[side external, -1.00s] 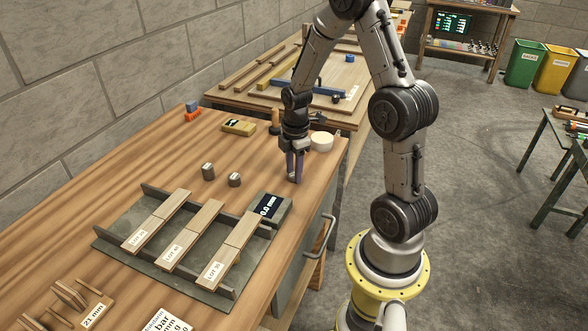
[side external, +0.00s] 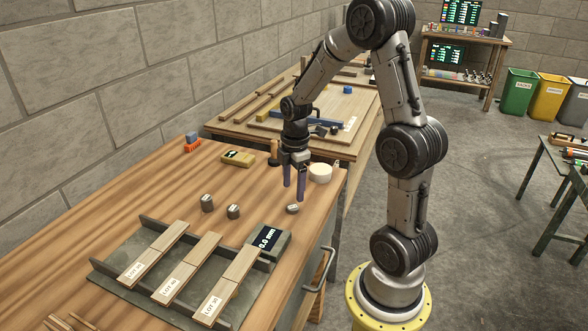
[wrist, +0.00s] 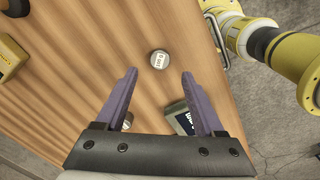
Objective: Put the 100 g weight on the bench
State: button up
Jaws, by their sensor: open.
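In the wrist view this low weight (wrist: 158,59) stands upright, with a pale label on top that is hard to read. My gripper (side external: 294,193) is open and empty, with its purple fingers above the bench close to the low weight. In the wrist view the weight lies just beyond and between the fingertips (wrist: 159,74), with clear gaps on both sides.
A scale with a display (side external: 268,242) and a grey rack (side external: 105,270) holding labelled veneer strips are in front. A white round thing (side external: 320,172) and a yellow device (side external: 238,158) stand behind.

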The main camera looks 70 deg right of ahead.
aim_at(294, 208)
jog(key=s+a+r+m+t, duration=0.1)
jog(key=s+a+r+m, duration=0.1)
jog(key=a+r, duration=0.45)
jog(key=s+a+r+m+t, duration=0.1)
jog(key=s+a+r+m, duration=0.15)
jog(key=a+r, duration=0.35)
jog(key=s+a+r+m+t, duration=0.2)
jog(key=s+a+m+t, duration=0.1)
jog(key=s+a+m, duration=0.3)
jog(key=shift+s+r, duration=0.2)
jog(key=shift+s, duration=0.65)
